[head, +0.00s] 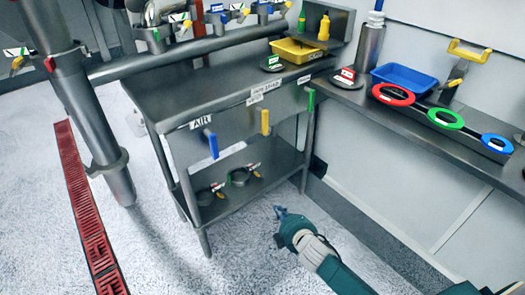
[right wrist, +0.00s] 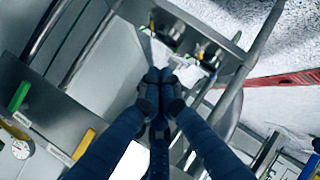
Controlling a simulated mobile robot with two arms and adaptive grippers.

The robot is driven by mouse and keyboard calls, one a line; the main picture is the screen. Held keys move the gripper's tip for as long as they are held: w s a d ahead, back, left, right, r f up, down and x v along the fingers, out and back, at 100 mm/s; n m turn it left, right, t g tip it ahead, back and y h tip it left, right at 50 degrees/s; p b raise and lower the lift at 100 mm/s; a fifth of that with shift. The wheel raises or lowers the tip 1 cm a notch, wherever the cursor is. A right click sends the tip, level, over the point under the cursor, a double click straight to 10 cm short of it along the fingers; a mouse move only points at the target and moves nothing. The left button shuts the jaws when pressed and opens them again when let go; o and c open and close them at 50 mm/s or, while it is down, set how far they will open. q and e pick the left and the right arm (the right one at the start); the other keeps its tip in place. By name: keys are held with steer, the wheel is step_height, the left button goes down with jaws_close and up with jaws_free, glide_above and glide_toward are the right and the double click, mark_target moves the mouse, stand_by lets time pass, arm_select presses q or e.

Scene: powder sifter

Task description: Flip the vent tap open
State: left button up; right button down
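Three tap handles hang on the front of the steel bench: a blue one (head: 211,144) beside an AIR label, a yellow one (head: 265,122) in the middle and a green one (head: 311,100) at the right. The other labels are too small to read, so I cannot tell which is the vent tap. The right wrist view shows the green handle (right wrist: 20,96) and yellow handle (right wrist: 84,144) at left. My right gripper (head: 279,212) is low in front of the bench, apart from all handles. Its fingers (right wrist: 160,76) meet with nothing between them. My left gripper is out of view.
The bench's lower shelf (head: 222,190) holds small round fittings with handles. A side counter (head: 350,97) at right carries a blue tray (head: 404,78) and red, green and blue rings. A yellow tray (head: 296,50) sits on the bench. A red floor grate (head: 84,210) lies left.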

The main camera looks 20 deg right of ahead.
arm_select(q)
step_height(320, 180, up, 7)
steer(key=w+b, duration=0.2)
steer(key=b, duration=0.3)
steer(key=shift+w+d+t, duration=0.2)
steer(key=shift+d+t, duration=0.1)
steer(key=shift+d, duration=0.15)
arm_select(e)
steer(key=w+a+r+n+t, duration=0.2)
steer(key=r+n, duration=0.1)
steer(key=r, duration=0.7)
steer(key=w+a+r+n+t+y, duration=0.1)
steer(key=w+a+r+n+t, duration=0.1)
steer(key=r, duration=0.9)
steer(key=shift+w+n+t+y, duration=0.3)
steer(key=shift+w+n+t, duration=0.1)
steer(key=shift+w+t, duration=0.35)
arm_select(q)
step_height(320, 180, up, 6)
steer(key=b, duration=0.2)
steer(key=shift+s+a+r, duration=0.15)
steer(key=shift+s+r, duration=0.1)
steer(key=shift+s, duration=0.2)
arm_select(e)
steer(key=w+d, duration=0.2)
steer(key=w, duration=0.9)
steer(key=shift+w+d, duration=0.15)
steer(key=shift+d, duration=0.25)
